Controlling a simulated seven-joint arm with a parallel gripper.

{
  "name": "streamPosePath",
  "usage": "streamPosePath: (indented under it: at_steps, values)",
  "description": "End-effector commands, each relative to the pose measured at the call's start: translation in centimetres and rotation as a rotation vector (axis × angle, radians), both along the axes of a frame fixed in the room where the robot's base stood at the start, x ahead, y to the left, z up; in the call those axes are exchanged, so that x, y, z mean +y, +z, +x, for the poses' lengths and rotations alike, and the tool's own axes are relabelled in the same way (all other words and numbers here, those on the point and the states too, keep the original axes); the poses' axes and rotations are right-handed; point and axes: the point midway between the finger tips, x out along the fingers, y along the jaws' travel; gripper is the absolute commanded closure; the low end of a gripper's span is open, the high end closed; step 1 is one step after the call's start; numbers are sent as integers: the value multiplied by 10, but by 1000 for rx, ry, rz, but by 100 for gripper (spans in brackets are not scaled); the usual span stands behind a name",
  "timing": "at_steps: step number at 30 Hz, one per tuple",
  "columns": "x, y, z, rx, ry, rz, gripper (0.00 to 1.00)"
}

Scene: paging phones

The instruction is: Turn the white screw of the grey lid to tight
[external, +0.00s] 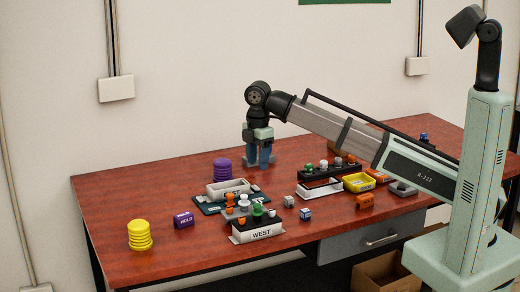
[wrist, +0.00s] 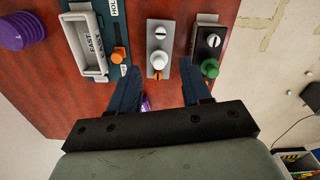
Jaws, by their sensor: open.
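The grey lid (wrist: 152,74) lies on the table in the wrist view. It has a white knob (wrist: 157,60), seemingly the screw, near its lower end, and a white disc with a dark slot mark (wrist: 160,33) above it. My gripper (wrist: 160,80) is open and empty, with its two blue fingers on either side of the lid's lower end in that view. In the external view my gripper (external: 258,160) points down, apparently above the table and clear of the parts. The lid is small and crowded there. I cannot tell how tight the screw is.
A black lid with a green knob (wrist: 209,68) is to the right. A teal board with an orange knob (wrist: 118,55) and a grey tray (wrist: 93,69) is to the left. A purple stack (external: 222,169) and a yellow stack (external: 139,235) stand nearby.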

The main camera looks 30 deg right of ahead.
Motion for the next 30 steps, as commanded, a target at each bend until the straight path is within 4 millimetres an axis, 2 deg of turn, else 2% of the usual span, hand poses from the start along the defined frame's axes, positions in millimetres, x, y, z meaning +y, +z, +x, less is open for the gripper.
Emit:
streamPosePath:
  at_steps: [4, 8, 24, 30]
  values:
    - [-5, -3, 0, 13, 20, -1, 52]
    - [-5, -17, 0, 13, 20, -1, 52]
    - [-5, -100, -1, 11, 18, -1, 52]
    - [-5, -123, 0, 10, 18, -1, 52]
